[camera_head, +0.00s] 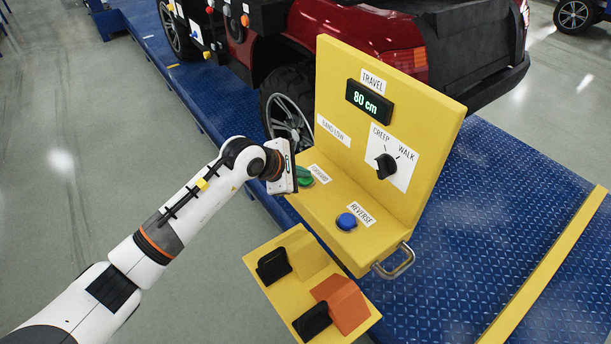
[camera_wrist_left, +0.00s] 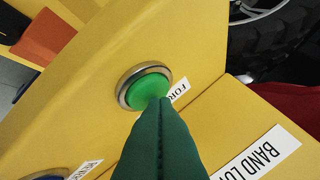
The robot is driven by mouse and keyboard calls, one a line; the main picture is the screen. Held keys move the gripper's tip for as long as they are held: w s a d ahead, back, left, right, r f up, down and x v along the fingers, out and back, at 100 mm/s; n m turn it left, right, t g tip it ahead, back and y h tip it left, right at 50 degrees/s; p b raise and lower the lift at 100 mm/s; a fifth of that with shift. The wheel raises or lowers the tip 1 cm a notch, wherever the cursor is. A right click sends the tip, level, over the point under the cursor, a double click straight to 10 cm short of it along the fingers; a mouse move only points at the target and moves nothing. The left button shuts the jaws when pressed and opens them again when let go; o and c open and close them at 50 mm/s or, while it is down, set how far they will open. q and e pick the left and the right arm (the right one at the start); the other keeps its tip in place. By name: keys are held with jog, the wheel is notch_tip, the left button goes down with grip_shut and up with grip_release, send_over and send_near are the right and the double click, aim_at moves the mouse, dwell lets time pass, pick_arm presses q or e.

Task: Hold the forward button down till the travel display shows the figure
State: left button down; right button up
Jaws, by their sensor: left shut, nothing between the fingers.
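The green forward button (camera_head: 304,182) sits in a metal ring on the yellow control box (camera_head: 335,247), partly hidden by my left gripper (camera_head: 301,172) in the head view. In the left wrist view the shut dark green fingers (camera_wrist_left: 160,103) overlap the lower edge of the green button (camera_wrist_left: 145,87). The fingertips are at the button face; I cannot tell how far it is pressed. The travel display (camera_head: 369,101) reads 80 cm in green. The label below it reads BAND LOW. My right gripper is not in view.
A blue reverse button (camera_head: 346,221) and a black creep/walk knob (camera_head: 386,166) are on the same box. A metal handle (camera_head: 394,262) sticks out at its side. A yellow pedal box (camera_head: 263,265) stands in front. A red car (camera_head: 350,28) is behind on blue plating.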

aim_at(302, 181)
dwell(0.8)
pick_arm(q)
jog(key=shift+r+p, duration=0.35)
jog(key=shift+r, duration=0.5)
jog(key=shift+r+p, duration=1.15)
jog(key=shift+r, duration=1.35)
